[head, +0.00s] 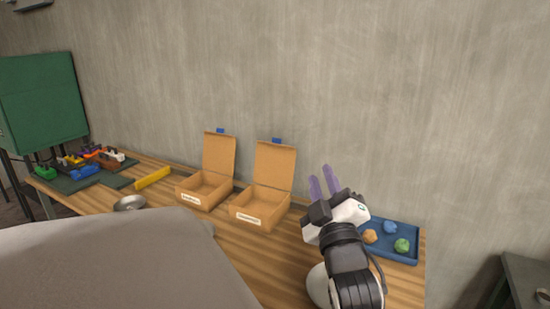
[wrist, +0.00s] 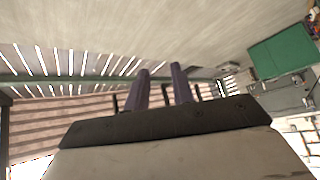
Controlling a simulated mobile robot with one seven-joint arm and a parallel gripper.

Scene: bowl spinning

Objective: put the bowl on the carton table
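A small round silver-grey object (head: 130,202), which looks like a metal bowl, sits on the wooden table (head: 268,275) at its left part. Its lower edge is partly hidden by a large grey shape in front. Two open brown cartons, a left one (head: 203,190) and a right one (head: 262,205), stand on the same table with lids raised. My gripper (head: 320,175) is right of the cartons and far from the silver object, purple fingers pointing up. In the wrist view my gripper (wrist: 161,70) has its fingers apart with nothing between them.
A blue tray (head: 394,256) with several coloured lumps lies at the table's right end, beside my arm. A yellow bar (head: 153,178) and a dark mat (head: 62,185) with colourful small items are at the left. A concrete wall (head: 400,100) rises behind.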

